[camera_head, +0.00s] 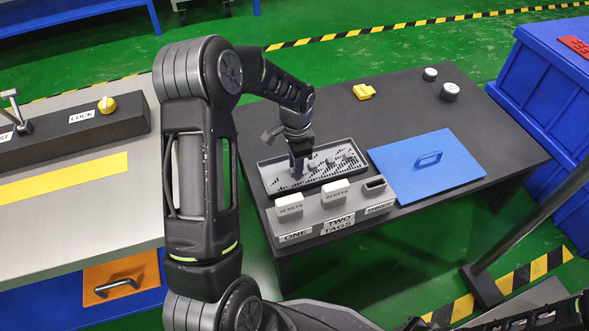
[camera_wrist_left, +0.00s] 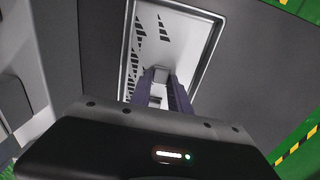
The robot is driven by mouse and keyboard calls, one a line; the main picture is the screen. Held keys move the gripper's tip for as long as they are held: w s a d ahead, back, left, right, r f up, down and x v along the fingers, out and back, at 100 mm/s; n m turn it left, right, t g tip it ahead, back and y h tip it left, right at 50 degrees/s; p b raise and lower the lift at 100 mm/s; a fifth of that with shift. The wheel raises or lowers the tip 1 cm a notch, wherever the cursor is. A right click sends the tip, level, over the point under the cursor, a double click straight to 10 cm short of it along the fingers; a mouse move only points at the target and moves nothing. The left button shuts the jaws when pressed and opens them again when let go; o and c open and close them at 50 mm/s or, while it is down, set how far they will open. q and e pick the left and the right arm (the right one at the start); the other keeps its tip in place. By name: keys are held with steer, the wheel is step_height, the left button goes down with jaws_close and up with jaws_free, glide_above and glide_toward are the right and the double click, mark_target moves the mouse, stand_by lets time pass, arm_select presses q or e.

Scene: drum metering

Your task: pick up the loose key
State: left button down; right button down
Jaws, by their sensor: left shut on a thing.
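My left gripper (camera_head: 298,172) reaches down into the left part of a dark tray (camera_head: 264,178) on the black table. In the left wrist view its two dark fingers (camera_wrist_left: 158,94) are closed in on a small grey piece (camera_wrist_left: 160,75), which I take to be the loose key. Its lower part and exact shape are hidden by the fingers. My right gripper is not in view.
In front of the tray stands a grey block with white tags (camera_head: 335,189) and labels ONE, TWO TAGS and THREE. A blue plate with a handle (camera_head: 428,182) lies to its right. A yellow piece (camera_head: 363,91) and two round knobs (camera_head: 450,91) are farther back.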

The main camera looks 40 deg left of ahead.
arm_select(q)
steer(key=shift+r, duration=0.1)
step_height(320, 180, up, 10)
steer(key=p, duration=0.4)
stand_by(0.5)
steer(key=w+d+r+n, duration=0.2)
steer(key=d+r+n, duration=0.1)
steer(key=d+r, duration=0.4)
steer(key=w+d+r+n, duration=0.3)
steer(key=d+r+n, duration=0.1)
steer(key=d+r, duration=0.4)
steer(key=shift+w+d, duration=0.2)
steer(key=shift+d, duration=0.9)
steer(key=shift+r, duration=0.1)
